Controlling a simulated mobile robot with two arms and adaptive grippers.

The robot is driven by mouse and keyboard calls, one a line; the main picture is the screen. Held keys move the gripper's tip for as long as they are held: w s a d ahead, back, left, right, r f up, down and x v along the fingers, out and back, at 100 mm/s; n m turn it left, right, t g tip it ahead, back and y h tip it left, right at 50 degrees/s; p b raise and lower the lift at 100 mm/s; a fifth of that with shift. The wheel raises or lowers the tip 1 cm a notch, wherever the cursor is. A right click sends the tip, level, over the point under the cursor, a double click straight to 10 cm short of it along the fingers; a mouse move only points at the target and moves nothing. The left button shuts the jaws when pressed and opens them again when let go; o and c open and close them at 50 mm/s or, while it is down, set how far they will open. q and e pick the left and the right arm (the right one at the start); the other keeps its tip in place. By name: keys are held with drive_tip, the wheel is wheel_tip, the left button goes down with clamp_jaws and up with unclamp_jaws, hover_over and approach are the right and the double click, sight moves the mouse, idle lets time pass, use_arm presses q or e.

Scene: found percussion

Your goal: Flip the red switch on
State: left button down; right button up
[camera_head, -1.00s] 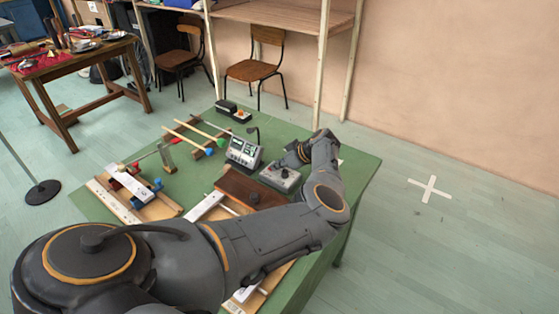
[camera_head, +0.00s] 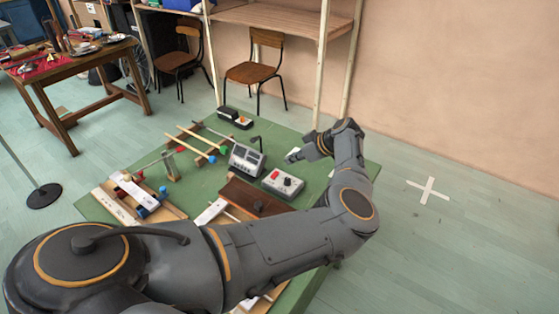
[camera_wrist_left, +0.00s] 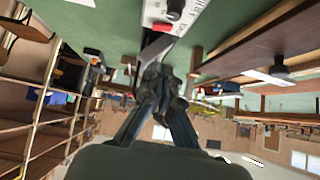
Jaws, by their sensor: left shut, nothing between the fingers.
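The small white box (camera_head: 283,183) sits on the green table and carries the red switch (camera_head: 274,175) and a dark knob. In the left wrist view the box (camera_wrist_left: 158,11) is at the top edge, with the red switch (camera_wrist_left: 163,27) on its near end beside the black knob (camera_wrist_left: 175,8). My left gripper (camera_head: 292,157) is shut and empty, just behind the box in the head view. In the wrist view its shut fingers (camera_wrist_left: 156,48) point toward the switch end; I cannot tell whether they touch it. The switch position is too small to read. My right gripper is not in view.
A grey meter box (camera_head: 246,158) stands left of the white box, and a brown wooden block (camera_head: 252,196) lies in front. Wooden rails and sticks (camera_head: 196,145) cover the table's left.

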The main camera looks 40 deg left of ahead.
use_arm(q)
drive_tip(key=v, duration=0.3)
drive_tip(key=shift+d+r, duration=0.2)
drive_tip(key=shift+r, duration=0.05)
drive_tip(key=shift+w, duration=0.1)
